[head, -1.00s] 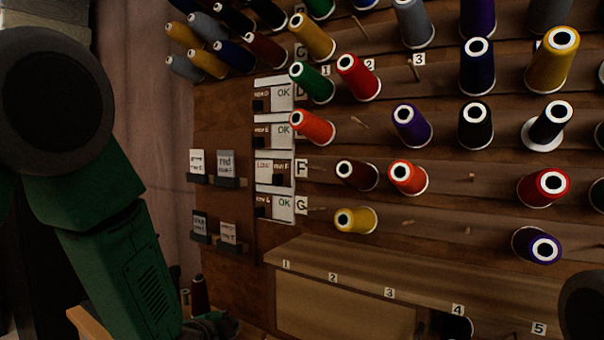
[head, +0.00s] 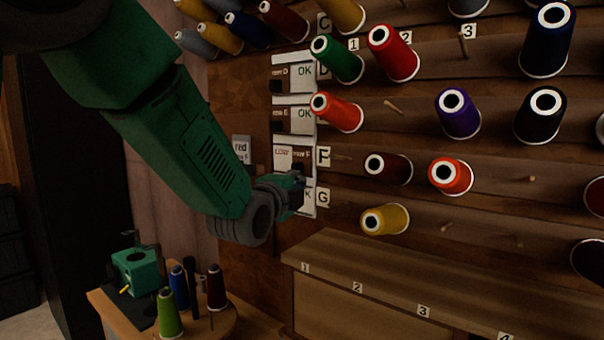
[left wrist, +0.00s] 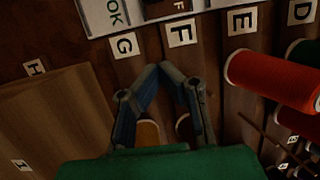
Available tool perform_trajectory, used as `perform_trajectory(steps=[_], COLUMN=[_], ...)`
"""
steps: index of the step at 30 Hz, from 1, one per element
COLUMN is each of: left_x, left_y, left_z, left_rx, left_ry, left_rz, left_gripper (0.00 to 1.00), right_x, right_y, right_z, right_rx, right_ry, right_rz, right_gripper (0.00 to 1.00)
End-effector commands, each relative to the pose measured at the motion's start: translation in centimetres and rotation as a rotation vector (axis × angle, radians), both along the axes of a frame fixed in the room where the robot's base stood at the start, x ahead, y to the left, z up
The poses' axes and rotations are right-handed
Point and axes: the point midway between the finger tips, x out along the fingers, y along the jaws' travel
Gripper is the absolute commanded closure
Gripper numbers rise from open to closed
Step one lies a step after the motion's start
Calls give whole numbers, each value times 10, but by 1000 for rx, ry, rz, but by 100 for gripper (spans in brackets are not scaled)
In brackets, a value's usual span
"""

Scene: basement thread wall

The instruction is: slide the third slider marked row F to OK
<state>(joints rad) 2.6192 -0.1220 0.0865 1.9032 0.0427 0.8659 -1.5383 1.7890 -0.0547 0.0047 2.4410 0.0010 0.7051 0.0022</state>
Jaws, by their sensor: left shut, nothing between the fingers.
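The row F slider (head: 299,158), third in the column of slider plates, sits at the right of its plate, with the word LOW showing at the left. The F tag (head: 323,157) is just right of it. My left gripper (head: 299,186) is shut and empty, just below the row F slider in the picture, hiding part of the row G plate. In the left wrist view the shut fingertips (left wrist: 173,68) point toward the F tag (left wrist: 181,33). A dark part of the row F slider (left wrist: 182,8) shows at the top edge. Contact cannot be told. My right gripper is out of view.
Thread cones, such as an orange one (head: 336,112) and a yellow one (head: 385,220), stick out right of the plates. A wooden ledge (head: 390,275) lies below. A small table with spools (head: 170,315) stands lower left.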

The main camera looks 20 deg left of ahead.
Motion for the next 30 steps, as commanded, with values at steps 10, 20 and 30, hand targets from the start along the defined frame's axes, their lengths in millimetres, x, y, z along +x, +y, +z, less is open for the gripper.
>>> perform_trajectory(steps=[10,20,30], left_x=[62,102,108], left_y=[-6,14,28], left_z=[1,2,0], left_rx=[-4,-6,-2], left_ry=[1,1,0], left_rz=[1,4,0], left_gripper=[100,100,100], right_x=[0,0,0], right_y=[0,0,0], right_z=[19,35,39], right_rx=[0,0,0], right_ry=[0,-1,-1], right_rz=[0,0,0], right_gripper=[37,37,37])
